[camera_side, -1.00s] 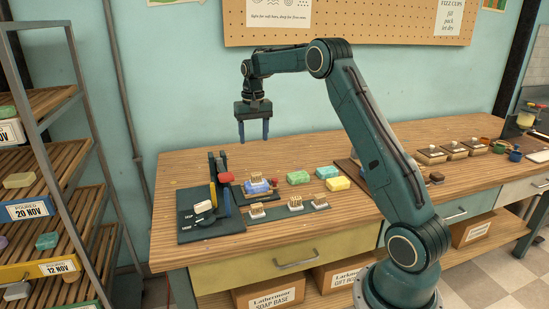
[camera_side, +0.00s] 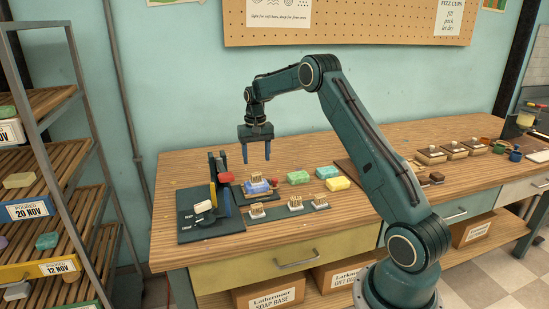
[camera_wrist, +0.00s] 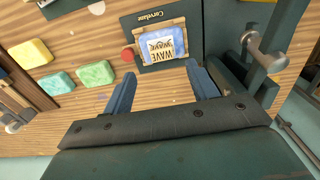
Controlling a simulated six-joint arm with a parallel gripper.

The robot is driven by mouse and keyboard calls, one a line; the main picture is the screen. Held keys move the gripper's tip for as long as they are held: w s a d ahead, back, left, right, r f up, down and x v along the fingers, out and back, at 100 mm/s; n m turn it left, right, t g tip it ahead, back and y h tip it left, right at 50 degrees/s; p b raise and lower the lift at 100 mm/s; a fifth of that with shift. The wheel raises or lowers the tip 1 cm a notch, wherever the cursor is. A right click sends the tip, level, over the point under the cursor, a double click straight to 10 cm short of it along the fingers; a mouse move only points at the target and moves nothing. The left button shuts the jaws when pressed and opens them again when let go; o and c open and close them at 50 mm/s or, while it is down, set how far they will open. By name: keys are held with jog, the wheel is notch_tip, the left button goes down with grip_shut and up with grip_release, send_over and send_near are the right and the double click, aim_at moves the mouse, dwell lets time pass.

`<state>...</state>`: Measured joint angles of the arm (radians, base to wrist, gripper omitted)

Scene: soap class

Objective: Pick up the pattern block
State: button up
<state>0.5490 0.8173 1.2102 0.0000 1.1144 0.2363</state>
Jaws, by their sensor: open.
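A tan pattern block (camera_side: 257,178) sits on a blue soap (camera_side: 257,188) in a wooden-framed fixture on the bench. In the wrist view, the block's pale top (camera_wrist: 165,43), with dark marks reading "WAVE", shows on the soap inside the frame. My gripper (camera_side: 257,160) is open and empty, with its blue fingers pointing down above the block, apart from it. In the wrist view, the fingertips (camera_wrist: 161,68) are spread, with the block beyond the gap between them.
A dark press stand (camera_side: 214,185) with a red-topped part is close left of the fixture. Green (camera_side: 298,177) and yellow (camera_side: 338,183) soaps lie to the right. A red knob (camera_wrist: 128,54) is beside the frame.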

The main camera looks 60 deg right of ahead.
aim_at(256, 174)
jog(key=shift+f, duration=1.2)
jog(key=shift+a+f, duration=0.15)
jog(key=shift+f, duration=2.45)
jog(key=c, duration=1)
jog(key=shift+o, duration=0.2)
jog(key=shift+r, duration=0.15)
notch_tip(256, 174, up, 20)
